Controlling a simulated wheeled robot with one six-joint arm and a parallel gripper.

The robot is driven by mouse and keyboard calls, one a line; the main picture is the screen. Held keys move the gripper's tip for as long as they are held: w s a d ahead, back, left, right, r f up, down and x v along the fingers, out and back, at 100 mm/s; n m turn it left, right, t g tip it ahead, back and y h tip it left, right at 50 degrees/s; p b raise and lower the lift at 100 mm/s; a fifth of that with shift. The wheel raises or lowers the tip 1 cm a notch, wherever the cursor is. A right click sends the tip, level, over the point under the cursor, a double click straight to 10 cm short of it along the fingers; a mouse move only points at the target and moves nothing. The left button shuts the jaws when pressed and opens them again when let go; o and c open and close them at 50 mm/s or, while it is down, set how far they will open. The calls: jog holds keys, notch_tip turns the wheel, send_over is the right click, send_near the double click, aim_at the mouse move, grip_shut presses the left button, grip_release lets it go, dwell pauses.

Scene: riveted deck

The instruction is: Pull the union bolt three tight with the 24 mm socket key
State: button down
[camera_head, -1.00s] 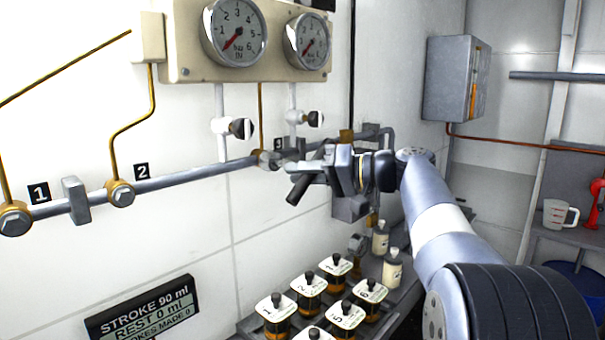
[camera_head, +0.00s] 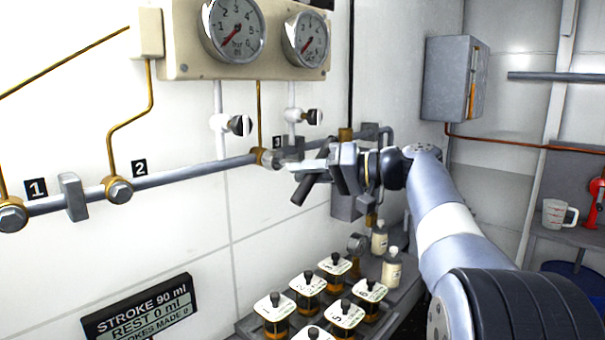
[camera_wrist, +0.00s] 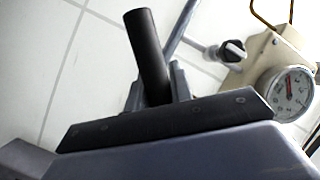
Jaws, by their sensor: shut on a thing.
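Union bolt three (camera_head: 265,157) sits on the wall pipe beside its black "3" label (camera_head: 277,142), partly hidden by what is in front of it. My gripper (camera_head: 310,168) is just right of it, shut on the socket key (camera_head: 306,190). The key's dark handle slants down to the left below the jaws. In the wrist view the black handle (camera_wrist: 148,50) stands up beyond the jaw edge. The head view does not clearly show whether the key's socket is seated on the bolt. Union bolts one (camera_head: 11,216) and two (camera_head: 119,190) are farther left.
Two gauges (camera_head: 234,30) and two small valves (camera_head: 238,125) are above the pipe. A rack of numbered bottles (camera_head: 307,283) stands below, with two pale bottles (camera_head: 392,268) beside it. A stroke display (camera_head: 140,307) is low on the left wall.

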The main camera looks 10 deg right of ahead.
aim_at(312, 177)
jog(key=shift+s+d+b, duration=0.35)
jog(key=shift+s+d, duration=0.3)
jog(key=shift+s, duration=0.25)
jog(key=shift+s+d+b, duration=0.35)
jog(key=shift+s+d, duration=0.3)
jog(key=shift+s, duration=0.25)
